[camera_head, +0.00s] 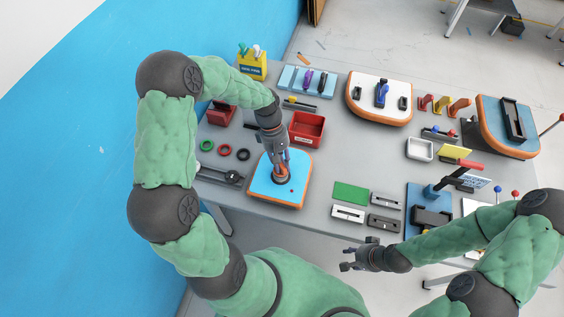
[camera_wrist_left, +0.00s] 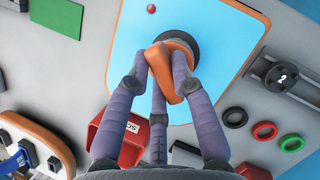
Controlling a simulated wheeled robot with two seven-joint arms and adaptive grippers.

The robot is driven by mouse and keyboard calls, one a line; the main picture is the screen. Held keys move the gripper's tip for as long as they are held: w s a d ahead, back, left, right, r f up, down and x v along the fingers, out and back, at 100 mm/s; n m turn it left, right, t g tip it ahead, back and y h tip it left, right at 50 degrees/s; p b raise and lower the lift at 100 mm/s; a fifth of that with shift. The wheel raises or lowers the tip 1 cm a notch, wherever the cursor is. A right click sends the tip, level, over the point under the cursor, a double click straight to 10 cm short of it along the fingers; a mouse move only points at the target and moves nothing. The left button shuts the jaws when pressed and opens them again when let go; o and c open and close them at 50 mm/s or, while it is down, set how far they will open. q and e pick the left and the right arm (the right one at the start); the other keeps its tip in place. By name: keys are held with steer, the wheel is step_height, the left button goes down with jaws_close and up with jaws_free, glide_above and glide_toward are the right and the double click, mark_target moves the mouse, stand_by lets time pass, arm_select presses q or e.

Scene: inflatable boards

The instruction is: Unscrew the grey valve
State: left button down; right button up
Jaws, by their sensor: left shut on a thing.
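The blue board (camera_head: 262,190) with an orange edge lies on the table; its blue face (camera_wrist_left: 218,88) also fills much of the left wrist view. The valve has a dark grey round base (camera_wrist_left: 188,43) and an orange handle (camera_wrist_left: 166,72). In the head view the valve (camera_head: 282,180) is partly hidden by my left gripper (camera_head: 280,167). That gripper reaches down from above, its fingers (camera_wrist_left: 160,75) closed around the orange handle. My right gripper (camera_head: 349,258) is empty, with fingers spread, off the table's front edge.
A red bin (camera_head: 308,128) stands just behind the board. Green, red and black rings (camera_head: 225,150) and a dark slide fixture (camera_head: 220,176) lie to its left. A green plate (camera_head: 351,193) and grey blocks lie to its right. A white board (camera_head: 366,105) is farther back.

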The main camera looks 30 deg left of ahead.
arm_select(q)
steer(key=shift+s+d+f, duration=0.1)
steer(key=shift+s+f, duration=0.2)
steer(key=n, duration=0.2)
steer(key=shift+r+n+t+h+p, duration=0.1)
steer(key=shift+n+t+h+p, duration=0.2)
steer(key=shift+n, duration=0.4)
steer(key=shift+n+t+p, duration=0.45)
steer(key=shift+n+t, duration=0.05)
steer(key=shift+n, duration=0.5)
steer(key=shift+n+t, duration=0.4)
steer(key=shift+n, duration=0.3)
